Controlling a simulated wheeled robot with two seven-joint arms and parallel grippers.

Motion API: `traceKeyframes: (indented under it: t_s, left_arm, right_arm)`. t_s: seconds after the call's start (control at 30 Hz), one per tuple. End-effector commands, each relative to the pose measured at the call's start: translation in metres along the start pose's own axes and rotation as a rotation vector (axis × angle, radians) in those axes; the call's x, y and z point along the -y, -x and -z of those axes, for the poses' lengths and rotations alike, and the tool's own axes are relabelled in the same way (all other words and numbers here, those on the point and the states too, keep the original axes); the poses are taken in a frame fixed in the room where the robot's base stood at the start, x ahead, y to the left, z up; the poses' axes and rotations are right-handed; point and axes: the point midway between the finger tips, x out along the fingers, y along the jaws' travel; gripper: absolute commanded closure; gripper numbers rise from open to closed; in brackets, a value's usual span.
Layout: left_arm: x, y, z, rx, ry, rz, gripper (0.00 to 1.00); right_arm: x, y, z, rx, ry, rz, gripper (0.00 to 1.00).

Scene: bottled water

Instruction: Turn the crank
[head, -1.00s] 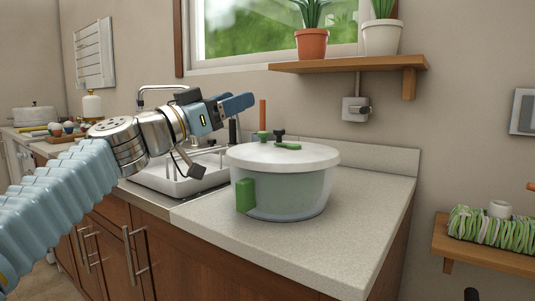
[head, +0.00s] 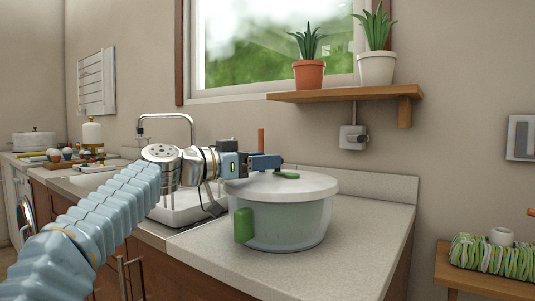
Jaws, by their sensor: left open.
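A pot-shaped spinner (head: 292,222) with a clear bowl, white lid (head: 318,183) and green side handle (head: 243,225) stands upright on the counter. A green crank piece (head: 287,175) lies on top of the lid. An orange upright grip (head: 261,138) shows just above my left gripper; its lower part is hidden behind the fingers. My left gripper (head: 266,162) is open, reaching in from the left, low over the lid with its fingers at the grip. I cannot tell whether the fingers touch or surround it. My right gripper is not in view.
The sink and tap (head: 165,125) are left of the spinner, behind my arm. A wooden shelf (head: 345,94) with two potted plants hangs above. The counter (head: 360,240) is clear in front and to the right. A lower shelf (head: 485,282) holds a green-striped item.

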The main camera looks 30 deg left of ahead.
Motion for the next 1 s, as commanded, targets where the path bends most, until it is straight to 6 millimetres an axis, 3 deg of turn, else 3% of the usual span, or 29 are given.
traceKeyframes:
  t_s: [0.2, 0.47, 0.8, 1.0]
  left_arm:
    - [0.000, -0.017, 0.001, -0.001, 0.001, -0.001, 0.46]
    - [0.000, -0.018, 0.000, -0.001, 0.000, 0.000, 0.46]
    - [0.000, -0.017, 0.000, -0.001, 0.000, 0.000, 0.98]
    - [0.003, -0.021, 0.000, -0.003, 0.002, -0.048, 1.00]
  right_arm:
    - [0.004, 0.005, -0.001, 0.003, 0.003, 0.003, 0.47]
    - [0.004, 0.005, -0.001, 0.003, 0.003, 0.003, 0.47]
    - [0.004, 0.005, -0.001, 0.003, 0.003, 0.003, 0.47]
    - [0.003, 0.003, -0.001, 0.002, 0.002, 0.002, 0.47]
